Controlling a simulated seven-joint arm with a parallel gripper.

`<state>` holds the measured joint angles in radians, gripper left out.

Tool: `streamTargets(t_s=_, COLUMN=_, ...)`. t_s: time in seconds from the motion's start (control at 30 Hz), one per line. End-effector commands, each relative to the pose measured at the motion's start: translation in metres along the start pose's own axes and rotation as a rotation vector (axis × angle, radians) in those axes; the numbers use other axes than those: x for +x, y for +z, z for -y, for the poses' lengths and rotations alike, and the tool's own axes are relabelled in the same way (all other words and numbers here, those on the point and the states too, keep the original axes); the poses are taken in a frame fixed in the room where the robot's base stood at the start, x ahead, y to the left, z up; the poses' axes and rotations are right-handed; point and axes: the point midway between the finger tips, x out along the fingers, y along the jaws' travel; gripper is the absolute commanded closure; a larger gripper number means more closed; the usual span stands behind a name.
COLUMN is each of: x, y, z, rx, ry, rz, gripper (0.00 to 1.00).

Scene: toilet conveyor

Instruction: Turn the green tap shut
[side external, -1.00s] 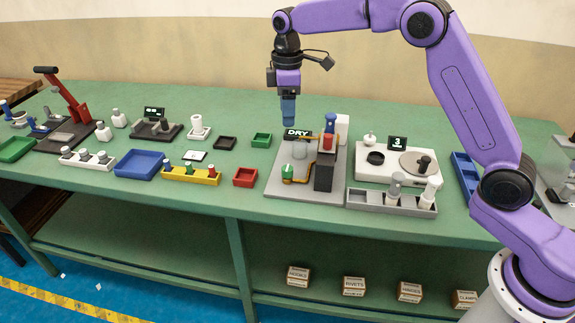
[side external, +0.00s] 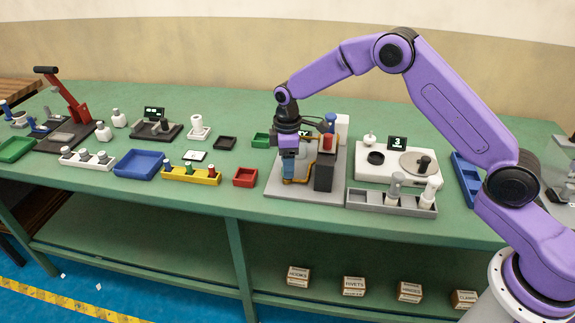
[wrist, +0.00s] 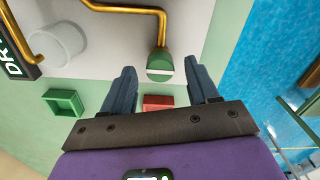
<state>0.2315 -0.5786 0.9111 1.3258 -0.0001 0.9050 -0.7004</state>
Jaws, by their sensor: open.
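The green tap (wrist: 160,64) sits at the end of a brass pipe (wrist: 135,10) on a grey plate (side external: 330,190); a pale bar crosses its top in the wrist view. My gripper (wrist: 161,72) is open, with one blue finger on each side of the tap and a gap showing on both sides. In the side view my gripper (side external: 289,180) is low over the front left of the plate and hides the tap.
A pale cup (wrist: 56,44) and the DRY sign (wrist: 14,52) are nearby. A red tray (side external: 245,177) and a green tray (wrist: 64,102) lie beside the plate.

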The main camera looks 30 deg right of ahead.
Motion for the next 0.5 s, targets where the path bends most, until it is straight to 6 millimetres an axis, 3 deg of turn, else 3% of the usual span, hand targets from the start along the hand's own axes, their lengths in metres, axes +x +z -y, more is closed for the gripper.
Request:
streamTargets(t_s=0.17, x=0.0116, y=0.0, z=0.0002, rx=0.0, ry=0.0, rz=0.0, gripper=0.41)
streamTargets(t_s=0.47, x=0.0129, y=-0.0001, z=0.0, rx=0.0, ry=0.001, rz=-0.001, gripper=0.41)
streamTargets(t_s=0.5, x=0.0128, y=-0.0001, z=0.0, rx=0.0, ry=0.0, rz=-0.001, gripper=0.54)
